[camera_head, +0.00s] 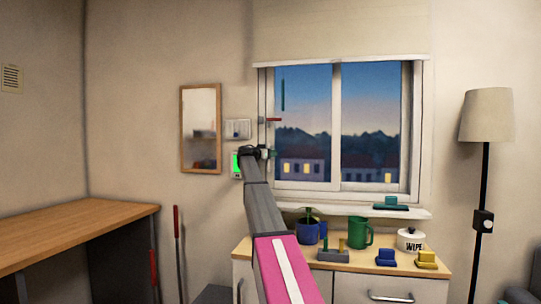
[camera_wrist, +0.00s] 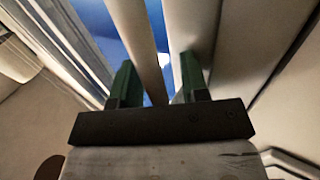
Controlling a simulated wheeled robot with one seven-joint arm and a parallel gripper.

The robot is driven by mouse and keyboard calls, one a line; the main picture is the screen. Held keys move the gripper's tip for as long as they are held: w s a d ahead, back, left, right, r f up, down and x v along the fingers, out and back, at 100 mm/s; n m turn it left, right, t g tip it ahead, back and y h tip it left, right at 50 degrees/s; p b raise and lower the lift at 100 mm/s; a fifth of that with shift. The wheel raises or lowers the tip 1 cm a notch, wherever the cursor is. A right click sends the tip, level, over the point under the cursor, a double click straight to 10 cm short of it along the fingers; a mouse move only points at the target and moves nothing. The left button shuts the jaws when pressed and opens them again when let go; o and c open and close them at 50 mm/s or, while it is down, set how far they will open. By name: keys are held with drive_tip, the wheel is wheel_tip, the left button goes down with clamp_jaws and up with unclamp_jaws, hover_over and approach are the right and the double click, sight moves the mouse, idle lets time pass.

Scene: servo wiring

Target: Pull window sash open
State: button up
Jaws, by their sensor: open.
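The window (camera_head: 336,125) has two panes side by side in a pale frame and shows dusk sky and houses. My gripper (camera_head: 270,154) is at the lower left edge of the window, at the left pane's side. In the wrist view my gripper (camera_wrist: 157,72) is open, with two dark green fingers apart. A pale upright bar of the window (camera_wrist: 138,35) runs between the fingers, with blue pane visible on both sides of it. I cannot tell whether either finger touches it.
A sill (camera_head: 350,210) and a cabinet (camera_head: 345,262) stand below the window, with a blue pot (camera_head: 308,232), a green mug (camera_head: 360,232) and a white canister (camera_head: 410,240). A mirror (camera_head: 184,130) hangs left. A floor lamp (camera_head: 487,115) stands right.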

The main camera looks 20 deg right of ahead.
clamp_jaws()
approach(327, 153)
drive_tip(key=x, duration=0.5)
drive_tip(key=shift+w+d+f, duration=0.1)
drive_tip(key=shift+w+d, duration=0.05)
unclamp_jaws()
drive_tip(key=v, duration=1.1)
idle(0.3)
drive_tip(key=shift+f, duration=0.1)
